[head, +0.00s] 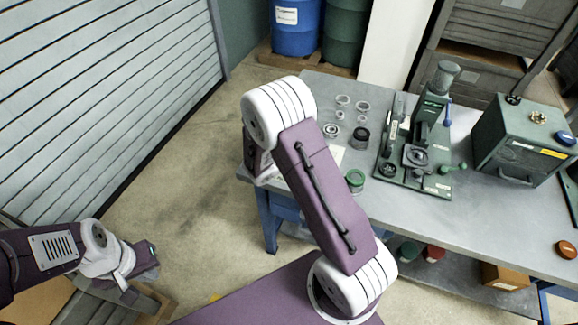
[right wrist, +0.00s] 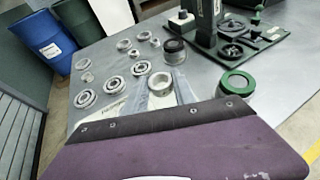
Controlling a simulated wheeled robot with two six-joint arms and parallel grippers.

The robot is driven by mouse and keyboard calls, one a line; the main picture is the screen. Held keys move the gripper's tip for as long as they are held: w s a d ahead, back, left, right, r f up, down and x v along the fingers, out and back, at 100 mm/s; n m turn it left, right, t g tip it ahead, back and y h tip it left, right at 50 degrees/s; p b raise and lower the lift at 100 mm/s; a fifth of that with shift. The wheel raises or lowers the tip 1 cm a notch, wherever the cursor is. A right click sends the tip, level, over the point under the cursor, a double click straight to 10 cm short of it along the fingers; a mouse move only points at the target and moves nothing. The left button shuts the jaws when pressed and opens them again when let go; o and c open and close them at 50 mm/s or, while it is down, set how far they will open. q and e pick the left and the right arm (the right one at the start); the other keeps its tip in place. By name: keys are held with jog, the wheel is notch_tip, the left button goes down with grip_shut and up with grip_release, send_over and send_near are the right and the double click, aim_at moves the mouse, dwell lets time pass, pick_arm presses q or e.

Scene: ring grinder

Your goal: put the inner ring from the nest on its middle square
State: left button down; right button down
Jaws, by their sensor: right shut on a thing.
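In the right wrist view my right gripper (right wrist: 166,92) is shut on a small pale metal ring (right wrist: 160,84), above or at a white sheet (right wrist: 112,108) on the bench. Squares on the sheet cannot be made out.
Several loose rings and bearings (right wrist: 115,84) lie left of and beyond the held ring. A dark cup (right wrist: 174,50) stands behind it. The green grinder fixture (head: 415,155) and a green box (head: 525,140) stand farther right on the grey bench (head: 460,225).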

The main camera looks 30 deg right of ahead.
jog(key=w+a+f, duration=0.1)
jog(key=a, duration=0.1)
jog(key=w+a+f, duration=0.1)
jog(key=a+f, duration=0.1)
jog(key=a, duration=0.1)
jog(key=w+a+f, duration=0.1)
jog(key=a+f, duration=0.1)
jog(key=a, duration=0.1)
jog(key=shift+p, duration=0.35)
notch_tip(320, 180, down, 4)
jog(key=shift+f, duration=0.1)
jog(key=c, duration=1)
grip_release()
jog(key=shift+f, duration=0.1)
jog(key=shift+c, duration=0.2)
